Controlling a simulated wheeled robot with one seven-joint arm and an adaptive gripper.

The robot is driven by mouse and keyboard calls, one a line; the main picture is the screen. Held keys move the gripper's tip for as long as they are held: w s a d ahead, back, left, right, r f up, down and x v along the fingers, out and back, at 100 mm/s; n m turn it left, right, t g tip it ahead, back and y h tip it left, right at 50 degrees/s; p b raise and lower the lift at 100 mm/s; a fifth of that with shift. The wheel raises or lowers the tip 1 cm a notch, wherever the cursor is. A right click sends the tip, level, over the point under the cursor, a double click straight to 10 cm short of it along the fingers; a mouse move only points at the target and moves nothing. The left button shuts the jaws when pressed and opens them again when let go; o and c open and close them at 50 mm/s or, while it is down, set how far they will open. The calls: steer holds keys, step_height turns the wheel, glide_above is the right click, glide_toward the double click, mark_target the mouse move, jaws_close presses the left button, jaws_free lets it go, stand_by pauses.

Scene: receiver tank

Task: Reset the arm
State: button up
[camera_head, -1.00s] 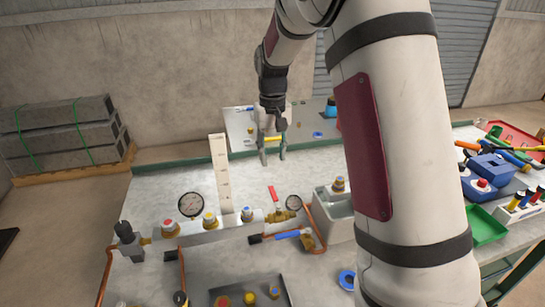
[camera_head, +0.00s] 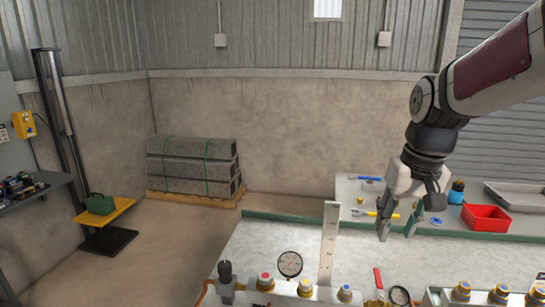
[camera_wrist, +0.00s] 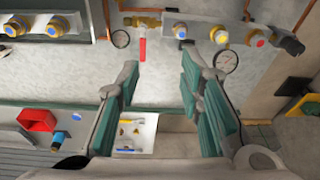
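My gripper (camera_head: 398,230) hangs at the right side of the head view, fingers pointing down, with the arm coming in from the upper right. It appears in front of the small back table (camera_head: 350,190) and above the workbench. In the wrist view its two green-padded fingers (camera_wrist: 160,85) stand well apart with nothing held between them. Past the fingertips, the wrist view shows a red-handled valve (camera_wrist: 142,48) and a round gauge (camera_wrist: 227,62) on the bench, apart from the fingers.
The bench (camera_head: 255,245) carries an upright white scale (camera_head: 328,240), a gauge (camera_head: 289,263) and brass valve fittings along the front. A red bin (camera_head: 485,217) and a grey tray (camera_head: 515,195) are on the right. Concrete blocks (camera_head: 193,165) are stacked by the wall. Open air surrounds the gripper.

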steer(key=s+a+r+t, duration=0.1)
steer(key=s+a, duration=0.1)
steer(key=s, duration=0.7)
steer(key=s+a+n+t, duration=0.1)
steer(key=s+a+t, duration=0.1)
steer(key=s, duration=0.7)
steer(key=shift+s+a+r, duration=0.15)
steer(key=shift+s+r, duration=0.2)
steer(key=shift+r, duration=0.05)
stand_by(0.3)
